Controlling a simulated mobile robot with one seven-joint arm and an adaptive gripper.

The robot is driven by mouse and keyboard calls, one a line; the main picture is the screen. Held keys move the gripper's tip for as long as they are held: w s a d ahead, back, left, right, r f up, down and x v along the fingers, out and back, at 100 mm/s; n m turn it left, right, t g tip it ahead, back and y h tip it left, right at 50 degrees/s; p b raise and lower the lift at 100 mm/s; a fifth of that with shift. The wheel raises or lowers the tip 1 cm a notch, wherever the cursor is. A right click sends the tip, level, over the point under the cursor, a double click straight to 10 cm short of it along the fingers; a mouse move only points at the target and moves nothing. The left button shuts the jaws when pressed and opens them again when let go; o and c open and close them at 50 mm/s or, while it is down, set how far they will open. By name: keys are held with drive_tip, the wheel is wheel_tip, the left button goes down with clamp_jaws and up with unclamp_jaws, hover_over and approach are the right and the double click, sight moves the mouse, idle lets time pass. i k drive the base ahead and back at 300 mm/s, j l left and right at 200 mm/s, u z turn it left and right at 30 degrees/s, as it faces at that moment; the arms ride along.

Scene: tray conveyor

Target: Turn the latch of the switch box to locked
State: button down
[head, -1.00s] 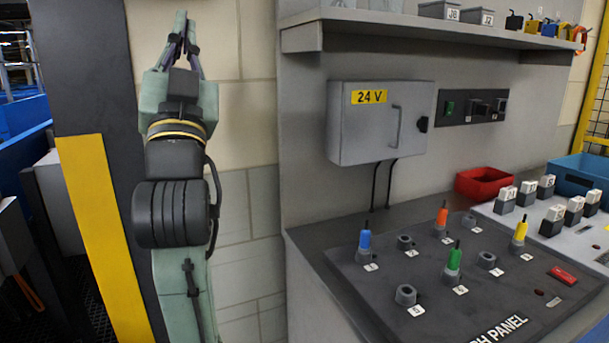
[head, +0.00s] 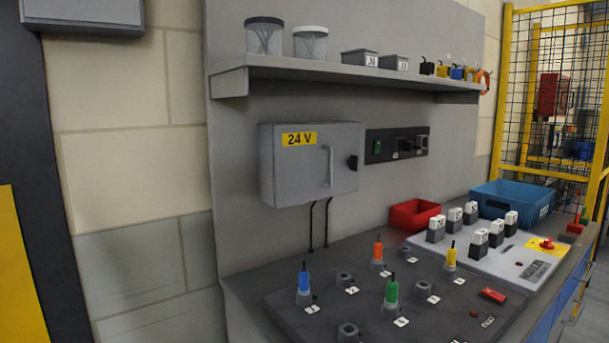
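The switch box (head: 285,170) is a grey metal box with a yellow 24 V label (head: 299,139), mounted on the grey back panel above the bench. Its door looks shut. A vertical grey handle (head: 330,167) is on the door. A small black latch knob (head: 352,162) sits at the door's right edge; its exact turn position is too small to tell. Two black cables run down from the box's underside. My gripper and arm are out of the head view.
A shelf (head: 330,72) with tubs and small boxes juts out above the switch box. Below, the dark patch panel (head: 300,318) carries upright coloured plugs. A red bin (head: 414,213) and a blue crate (head: 512,201) stand at the right. The space before the box is clear.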

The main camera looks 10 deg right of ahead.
sight(352, 162)
drive_tip(key=k+l+u, duration=0.25)
drive_tip(key=k+l, duration=0.3)
drive_tip(key=l, duration=0.25)
drive_tip(key=k+l+u, duration=0.3)
drive_tip(key=k+l, duration=0.25)
drive_tip(key=l, duration=0.2)
drive_tip(key=i+j, duration=0.1)
drive_tip(key=i, duration=0.4)
drive_tip(key=i+j, duration=0.1)
drive_tip(key=i, duration=0.4)
drive_tip(key=i+j, duration=0.1)
drive_tip(key=i, duration=0.35)
